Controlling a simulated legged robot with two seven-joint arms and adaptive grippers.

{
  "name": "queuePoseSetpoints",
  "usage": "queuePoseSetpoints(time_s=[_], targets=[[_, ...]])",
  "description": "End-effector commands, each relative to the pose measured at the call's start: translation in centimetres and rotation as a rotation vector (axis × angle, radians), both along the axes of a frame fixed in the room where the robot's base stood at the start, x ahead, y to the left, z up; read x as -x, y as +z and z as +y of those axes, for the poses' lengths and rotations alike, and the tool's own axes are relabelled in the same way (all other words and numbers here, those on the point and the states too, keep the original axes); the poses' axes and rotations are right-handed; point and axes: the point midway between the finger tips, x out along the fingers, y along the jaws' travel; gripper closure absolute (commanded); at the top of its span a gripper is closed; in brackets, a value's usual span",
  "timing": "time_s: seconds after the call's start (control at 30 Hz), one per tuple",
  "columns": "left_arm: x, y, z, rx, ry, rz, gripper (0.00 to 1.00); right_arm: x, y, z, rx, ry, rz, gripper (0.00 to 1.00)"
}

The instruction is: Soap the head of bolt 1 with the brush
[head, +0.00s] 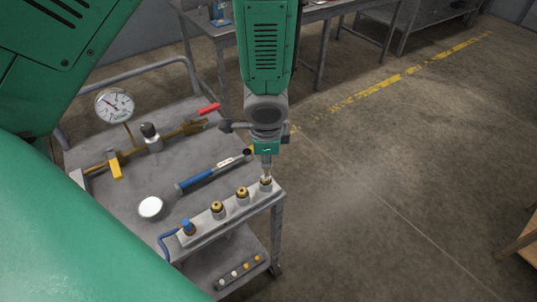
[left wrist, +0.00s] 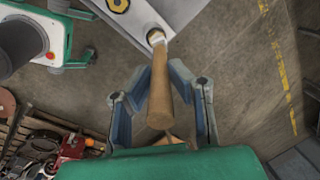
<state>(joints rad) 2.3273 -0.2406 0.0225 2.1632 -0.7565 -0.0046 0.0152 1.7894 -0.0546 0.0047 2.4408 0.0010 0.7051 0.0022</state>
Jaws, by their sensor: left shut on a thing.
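A grey bar (head: 203,238) on the cart's near edge carries several bolts with yellow rings, among them a left one (head: 217,209), a middle one (head: 242,192) and a right-end one (head: 266,183). No number shows on them. My left gripper (head: 266,150) is over the right-end bolt. In the left wrist view (left wrist: 160,95) it is shut on the wooden brush (left wrist: 160,92), whose far end points at the bar's end. The brush end meets or nearly meets that bolt; contact is unclear. A round dish with white contents (head: 150,207) sits on the cart. My right gripper is not in view.
The cart top (head: 130,225) also holds a blue-handled wrench (head: 208,174), a brass pipe with red lever (head: 208,109) and a gauge (head: 115,105). A blue hose (head: 163,246) runs to the bar's left end. Small parts lie on the lower shelf (head: 238,272).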

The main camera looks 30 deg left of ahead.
Motion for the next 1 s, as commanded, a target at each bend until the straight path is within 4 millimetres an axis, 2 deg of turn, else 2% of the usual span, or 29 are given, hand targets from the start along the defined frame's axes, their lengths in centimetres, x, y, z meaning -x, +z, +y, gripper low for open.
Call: queuePoseSetpoints(time_s=[0.63, 1.0], targets=[[1.06, 0.04, 0.40, -0.001, -0.001, 0.001, 1.00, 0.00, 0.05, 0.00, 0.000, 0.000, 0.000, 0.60], [1.03, 0.41, 0.38, 0.001, 0.000, -0.001, 1.00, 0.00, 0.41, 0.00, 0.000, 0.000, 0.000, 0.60]])
